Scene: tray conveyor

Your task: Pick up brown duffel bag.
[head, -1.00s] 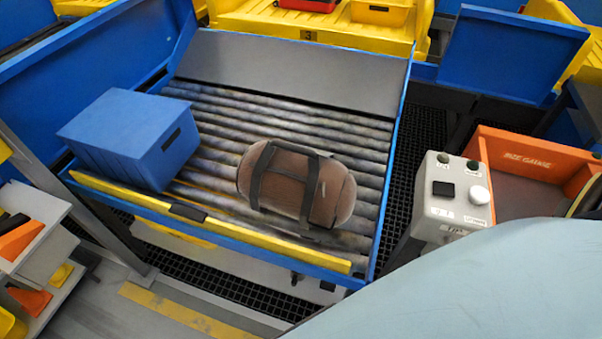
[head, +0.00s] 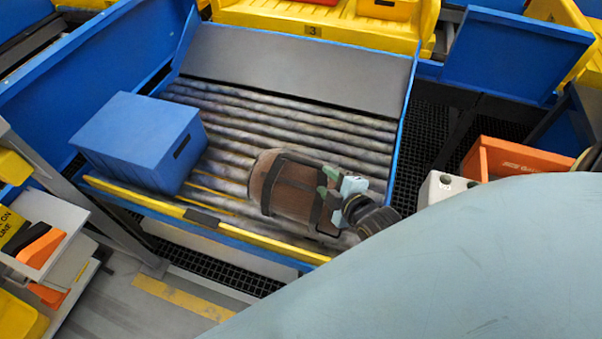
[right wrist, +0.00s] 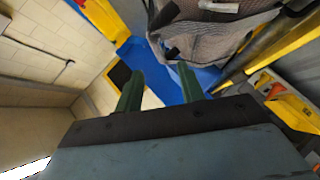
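The brown duffel bag (head: 290,188) with dark straps lies on the tray's rollers, toward the front right. My right gripper (head: 326,183) is at the bag's right end, its green fingers overlapping that end in the head view. In the right wrist view the fingers (right wrist: 160,88) stand apart with nothing seen between them. The bag (right wrist: 215,32) shows there at the top, beyond the fingertips; whether they touch it I cannot tell. My left gripper is not in view.
A blue box (head: 130,135) stands on the rollers left of the bag. A yellow-striped front rail (head: 255,236) and blue side walls edge the tray. A grey control box (head: 440,187) and an orange bin (head: 505,160) stand to the right. Rollers behind the bag are clear.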

